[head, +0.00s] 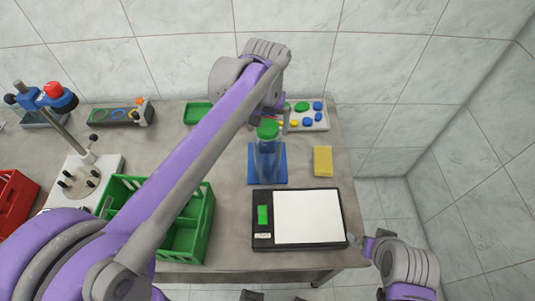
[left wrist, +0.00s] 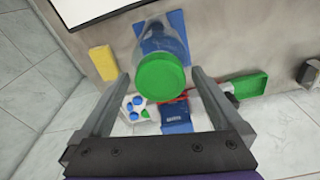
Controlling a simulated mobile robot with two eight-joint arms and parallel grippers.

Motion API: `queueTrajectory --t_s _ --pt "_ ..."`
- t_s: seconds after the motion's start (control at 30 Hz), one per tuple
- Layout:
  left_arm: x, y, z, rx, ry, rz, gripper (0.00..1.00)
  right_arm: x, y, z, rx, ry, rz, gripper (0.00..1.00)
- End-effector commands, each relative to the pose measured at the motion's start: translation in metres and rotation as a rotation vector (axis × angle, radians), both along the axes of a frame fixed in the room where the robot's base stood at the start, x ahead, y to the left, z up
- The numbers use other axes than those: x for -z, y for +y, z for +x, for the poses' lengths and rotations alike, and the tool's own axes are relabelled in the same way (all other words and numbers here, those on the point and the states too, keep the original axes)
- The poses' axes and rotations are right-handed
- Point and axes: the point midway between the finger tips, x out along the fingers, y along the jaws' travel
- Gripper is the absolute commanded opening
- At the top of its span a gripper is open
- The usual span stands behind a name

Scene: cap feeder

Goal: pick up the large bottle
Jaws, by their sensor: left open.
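The large bottle (head: 267,160) is clear with a green cap (head: 268,130) and stands upright on a blue mat (head: 281,178). In the left wrist view, the bottle (left wrist: 152,45) and its green cap (left wrist: 161,76) show in the gap between the fingers. My left gripper (head: 272,121) is open and empty, pointing down close to the cap; it also shows in the left wrist view (left wrist: 160,76). I cannot tell whether a finger touches the bottle. My right gripper (head: 359,240) is at the table's front right corner, partly in view; its opening is unclear.
A black-framed panel with a white surface (head: 308,216) lies in front of the mat. A yellow block (head: 322,161) lies right of it. A tray of coloured caps (head: 318,123) is behind. A green crate (head: 205,220) stands left, partly behind my left arm.

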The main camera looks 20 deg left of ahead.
Motion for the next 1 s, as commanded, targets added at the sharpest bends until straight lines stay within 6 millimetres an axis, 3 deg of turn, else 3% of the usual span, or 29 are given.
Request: queueTrajectory --t_s 0.1,0.37,0.9,1.0 --pt "0.0126 0.0001 0.0017 0.000 0.000 0.000 1.00 0.0010 0.0000 -0.0004 0.000 0.001 0.000 1.00" --pt "0.0147 0.0003 0.0020 0.000 0.000 0.000 1.00 0.0010 0.0000 -0.0004 0.000 0.001 0.000 1.00" --pt "0.0154 0.0002 0.0015 0.000 0.001 0.000 0.03 0.0013 0.0000 -0.0005 0.000 0.001 0.000 1.00" --pt "0.0150 0.0002 0.0009 0.000 0.001 0.000 0.00 0.0014 0.0000 -0.0005 0.000 0.001 0.000 1.00"
